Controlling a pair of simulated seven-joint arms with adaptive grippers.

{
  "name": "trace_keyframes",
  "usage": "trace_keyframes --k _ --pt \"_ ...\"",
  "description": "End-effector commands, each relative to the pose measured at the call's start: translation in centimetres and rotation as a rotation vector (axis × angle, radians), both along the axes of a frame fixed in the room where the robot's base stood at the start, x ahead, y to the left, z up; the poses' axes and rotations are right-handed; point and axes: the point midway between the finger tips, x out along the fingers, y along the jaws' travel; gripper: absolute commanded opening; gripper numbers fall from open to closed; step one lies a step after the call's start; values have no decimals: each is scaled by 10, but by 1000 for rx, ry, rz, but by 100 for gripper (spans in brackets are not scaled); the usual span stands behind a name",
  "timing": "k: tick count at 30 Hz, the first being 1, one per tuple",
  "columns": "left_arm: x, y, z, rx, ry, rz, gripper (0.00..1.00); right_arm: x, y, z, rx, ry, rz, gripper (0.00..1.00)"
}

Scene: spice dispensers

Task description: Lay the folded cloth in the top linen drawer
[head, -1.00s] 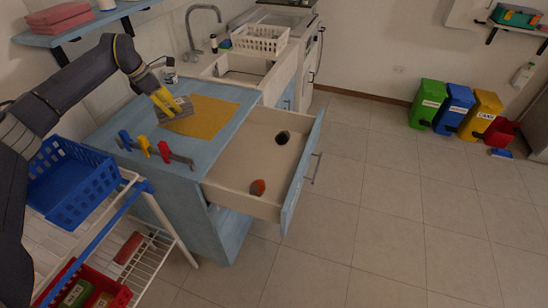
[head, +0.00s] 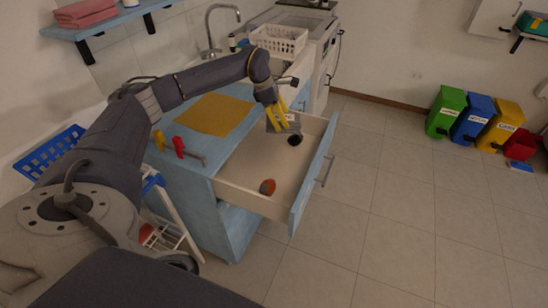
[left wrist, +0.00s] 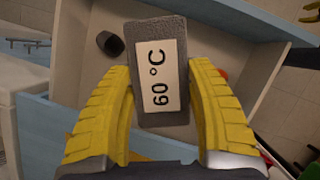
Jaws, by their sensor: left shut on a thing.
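My left gripper (head: 272,112) is shut on the folded cloth (head: 284,124), a grey slab with a pale label. The left wrist view shows the cloth (left wrist: 180,32) between the yellow fingers, its label reading "60 °C". In the head view they are over the far part of the top drawer (head: 248,168), above its floor. The drawer is pulled out from the blue cabinet and also shows in the left wrist view (left wrist: 215,20). My right gripper is out of view.
In the drawer are a dark cup-like object (head: 295,140) at the far side and an orange-and-grey object (head: 267,187) near the close side. The middle of its floor is bare. A yellow mat (head: 214,115) and red hooks (head: 179,147) are on the cabinet top.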

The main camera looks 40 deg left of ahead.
Motion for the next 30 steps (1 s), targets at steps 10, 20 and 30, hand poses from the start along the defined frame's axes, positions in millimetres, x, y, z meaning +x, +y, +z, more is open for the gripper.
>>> trace_keyframes --k 10,20,30 --pt "-2 -1 -65 -2 4 -1 23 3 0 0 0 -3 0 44" --pt "-1 -1 -132 -1 2 -2 23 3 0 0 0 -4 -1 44" --pt "-1 -1 -156 -1 0 -1 23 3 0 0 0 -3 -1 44"
